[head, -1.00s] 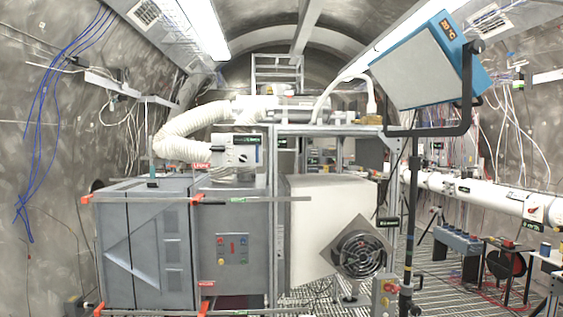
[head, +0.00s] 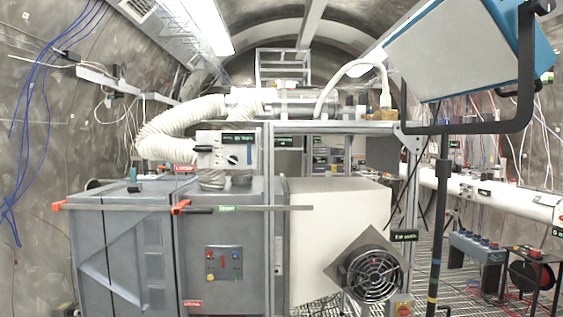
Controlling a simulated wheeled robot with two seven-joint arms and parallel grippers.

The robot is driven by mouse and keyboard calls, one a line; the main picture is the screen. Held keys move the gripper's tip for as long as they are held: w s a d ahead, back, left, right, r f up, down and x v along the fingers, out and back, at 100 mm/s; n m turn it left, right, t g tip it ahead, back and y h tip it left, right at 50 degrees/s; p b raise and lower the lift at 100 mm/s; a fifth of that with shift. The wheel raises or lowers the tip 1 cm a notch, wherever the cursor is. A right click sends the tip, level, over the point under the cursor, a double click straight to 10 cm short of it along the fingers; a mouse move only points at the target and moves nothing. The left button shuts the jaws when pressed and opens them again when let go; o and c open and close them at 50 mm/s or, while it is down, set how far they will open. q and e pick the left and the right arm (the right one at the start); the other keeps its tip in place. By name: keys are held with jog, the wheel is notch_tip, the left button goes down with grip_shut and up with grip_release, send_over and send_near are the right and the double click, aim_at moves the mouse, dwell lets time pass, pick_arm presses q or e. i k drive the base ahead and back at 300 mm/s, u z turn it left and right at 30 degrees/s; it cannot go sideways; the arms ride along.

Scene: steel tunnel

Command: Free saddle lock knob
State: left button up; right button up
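No part that I can name for sure as the saddle lock knob shows. A white horizontal pipe (head: 513,201) runs along the right wall, with a small dark label on it. At the right picture edge a dark fitting on this pipe is cut off. A blue-framed panel (head: 462,50) hangs in a black yoke (head: 522,90) on a stand at the upper right. The yoke's side joint at the top right is partly cut off. Neither of my grippers is in view.
Grey cabinets (head: 122,245) with a long red-ended bar clamp (head: 250,208) stand at left. A white box (head: 335,205) and a fan (head: 375,277) stand in the middle. The stand's pole (head: 436,220) rises at right. Grated floor shows between fan and right benches.

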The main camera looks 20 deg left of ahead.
aim_at(232, 160)
jog(key=z, duration=0.05)
jog(key=i, duration=1.05)
jog(key=u, duration=0.25)
